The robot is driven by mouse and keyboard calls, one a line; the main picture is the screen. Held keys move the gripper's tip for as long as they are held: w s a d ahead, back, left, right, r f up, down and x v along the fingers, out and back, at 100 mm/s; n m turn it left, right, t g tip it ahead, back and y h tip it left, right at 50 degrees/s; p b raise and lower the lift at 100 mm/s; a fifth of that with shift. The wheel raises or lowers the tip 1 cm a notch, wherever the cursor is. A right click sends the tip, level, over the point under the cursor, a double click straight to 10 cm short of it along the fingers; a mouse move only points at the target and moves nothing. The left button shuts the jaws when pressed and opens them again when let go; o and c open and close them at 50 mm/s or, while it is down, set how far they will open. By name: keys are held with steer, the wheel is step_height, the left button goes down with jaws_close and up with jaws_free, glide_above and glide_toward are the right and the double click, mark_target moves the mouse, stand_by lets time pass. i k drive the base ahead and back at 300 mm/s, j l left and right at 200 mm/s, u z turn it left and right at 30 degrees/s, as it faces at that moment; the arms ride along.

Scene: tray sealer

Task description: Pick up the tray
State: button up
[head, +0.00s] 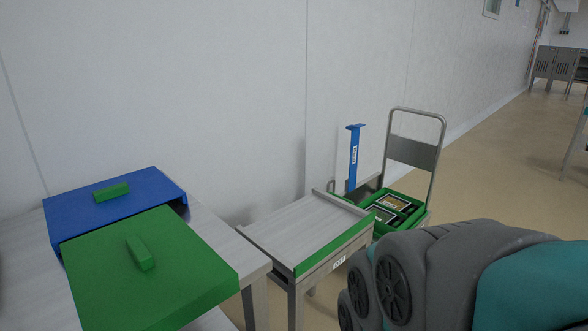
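Dark trays with pale, food-like contents (380,213) lie in a green crate (407,221) at the centre right. They are small and partly cut off by the crate's walls, and I cannot tell which one the task means. My gripper is not in view. A grey and teal part of my arm fills the lower right and does not show its fingers.
The crate sits on a trolley with a grey push handle (412,152). A blue post (354,158) stands beside it. Left of it is a metal table with a green front strip (333,249). A sealer with a green lid (150,275) and blue housing (110,205) stands left. Floor is open at right.

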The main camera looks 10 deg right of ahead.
mark_target(394, 220)
steer(key=i+l+z, duration=0.1)
steer(key=i+z, duration=0.8)
steer(key=k, duration=0.1)
